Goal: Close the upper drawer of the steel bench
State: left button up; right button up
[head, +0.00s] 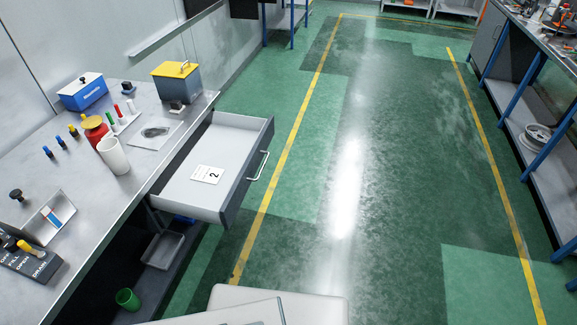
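The steel bench (75,205) runs along the left side of the head view. Its upper drawer (227,212) is pulled out to the right, over the green floor. The drawer is open at the top, with a pale inside and a dark grey front. A bright bar handle (259,165) sits on the front. A white card marked 2 (207,174) lies in the drawer. Neither of my grippers shows in this view.
On the bench stand a blue box (83,92), a yellow-lidded box (177,80), a red container (95,130) and a white cylinder (113,155). A green cup (127,299) and a metal tray (163,250) are below. The floor right of the drawer is clear.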

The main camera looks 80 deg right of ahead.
aim_at(237, 144)
jog(key=z, duration=2.55)
jog(key=u, duration=0.4)
